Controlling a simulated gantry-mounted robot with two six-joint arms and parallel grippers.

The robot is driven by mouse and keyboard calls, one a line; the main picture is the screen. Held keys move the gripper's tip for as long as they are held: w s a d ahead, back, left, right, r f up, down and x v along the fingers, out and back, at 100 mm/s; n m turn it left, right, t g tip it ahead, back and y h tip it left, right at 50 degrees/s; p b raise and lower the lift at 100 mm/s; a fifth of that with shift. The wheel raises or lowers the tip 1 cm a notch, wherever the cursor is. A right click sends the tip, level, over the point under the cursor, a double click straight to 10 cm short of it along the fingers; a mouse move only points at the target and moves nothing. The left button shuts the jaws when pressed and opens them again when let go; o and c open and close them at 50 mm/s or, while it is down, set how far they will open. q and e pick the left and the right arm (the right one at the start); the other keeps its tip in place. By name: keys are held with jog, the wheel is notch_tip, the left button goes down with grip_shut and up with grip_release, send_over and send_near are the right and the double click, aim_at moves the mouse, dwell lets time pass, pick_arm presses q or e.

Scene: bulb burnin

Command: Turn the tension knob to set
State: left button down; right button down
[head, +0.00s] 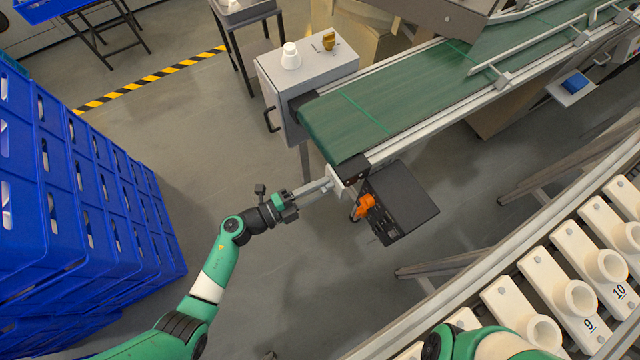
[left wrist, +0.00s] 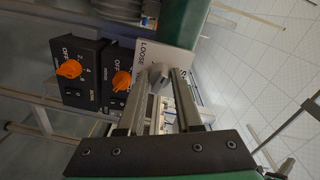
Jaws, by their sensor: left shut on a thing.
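The tension knob (left wrist: 159,76) is a small grey knob in front of a white plate (left wrist: 148,52) at the conveyor's end. The plate reads LOOSE on the left; on the right only an S shows, the rest hidden by a finger. My left gripper (left wrist: 162,82) has its two long fingers shut on the knob, one on each side. In the head view the left gripper (head: 324,185) reaches the near corner of the conveyor, and the knob is too small to make out there. My right gripper is out of the picture; only part of that arm shows at the bottom.
Two black control boxes with orange knobs (left wrist: 69,69) (left wrist: 121,80) sit close to the left of the fingers. The green conveyor belt (head: 400,95) runs to the upper right. Blue crates (head: 75,210) are stacked at the left. Open floor lies between.

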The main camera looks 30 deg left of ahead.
pick_arm(q)
jog(key=shift+m+y+b, duration=0.4)
jog(key=shift+m+b, duration=0.75)
jog(key=shift+m, duration=5.95)
jog(key=c, duration=0.6)
grip_release()
jog(key=shift+s, duration=0.1)
